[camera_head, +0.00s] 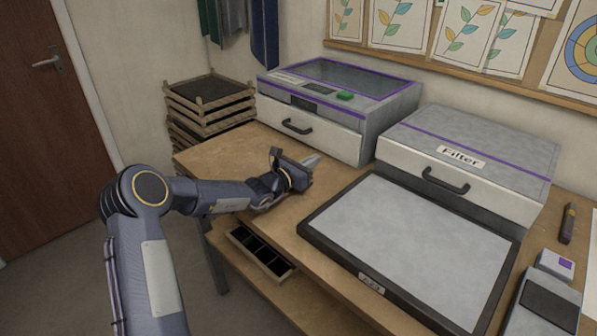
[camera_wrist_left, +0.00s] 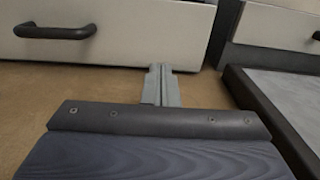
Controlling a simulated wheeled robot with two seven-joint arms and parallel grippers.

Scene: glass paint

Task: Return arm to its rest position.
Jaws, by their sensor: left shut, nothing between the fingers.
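My left arm comes in from the left in the head view and reaches over the left part of the wooden table (camera_head: 228,160). My left gripper (camera_head: 313,162) is shut and empty, a little above the tabletop, in front of the grey drawer unit with purple edging (camera_head: 338,140). In the left wrist view its fingers (camera_wrist_left: 160,85) lie together and point at the drawer front (camera_wrist_left: 110,35). My right gripper is not in view.
Stacked wooden trays (camera_head: 210,103) stand at the back left. A small compartmented box (camera_head: 262,252) sits on a lower shelf. A door (camera_head: 45,130) is at far left.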

